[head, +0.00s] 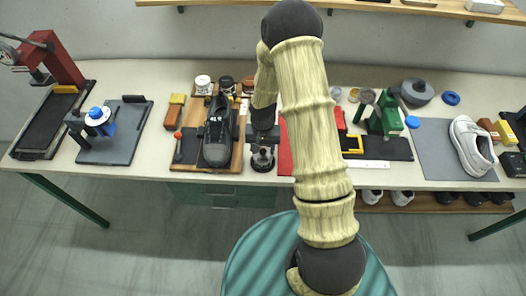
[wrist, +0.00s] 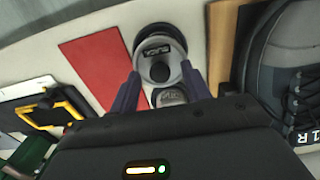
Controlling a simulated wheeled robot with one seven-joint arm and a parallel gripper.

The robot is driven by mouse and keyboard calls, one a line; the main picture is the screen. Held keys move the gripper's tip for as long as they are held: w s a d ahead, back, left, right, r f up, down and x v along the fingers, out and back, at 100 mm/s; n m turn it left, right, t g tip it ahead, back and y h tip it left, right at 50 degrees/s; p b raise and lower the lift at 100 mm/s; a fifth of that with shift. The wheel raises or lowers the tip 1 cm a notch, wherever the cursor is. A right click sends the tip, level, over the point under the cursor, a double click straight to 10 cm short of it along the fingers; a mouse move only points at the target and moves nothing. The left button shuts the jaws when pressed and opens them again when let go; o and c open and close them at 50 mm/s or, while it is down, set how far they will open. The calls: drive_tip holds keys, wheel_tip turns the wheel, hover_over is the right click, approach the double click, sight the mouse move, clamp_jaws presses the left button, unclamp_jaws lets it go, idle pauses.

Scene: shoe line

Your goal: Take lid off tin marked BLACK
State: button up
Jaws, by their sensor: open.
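A small round dark tin (wrist: 158,38) stands on the pale bench in the wrist view, with a label whose letters look like BLACK, though they are inverted and hard to read. A pale disc with a dark knob (wrist: 160,72) shows at its near side. My gripper (wrist: 161,69) is open, its two purple fingers on either side of that knobbed part; I cannot tell whether they touch it. In the head view the tin (head: 263,160) sits just below my gripper (head: 264,140), partly hidden by it.
A black shoe (head: 217,135) on a wooden board (head: 190,148) stands close to the left in the head view. A red mat (head: 285,155) lies to the right, partly behind my arm. Several small jars stand behind the shoe. A white shoe (head: 470,145) rests far right.

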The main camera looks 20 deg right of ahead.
drive_tip(key=shift+f, duration=0.15)
drive_tip(key=shift+c, duration=0.2)
clamp_jaws()
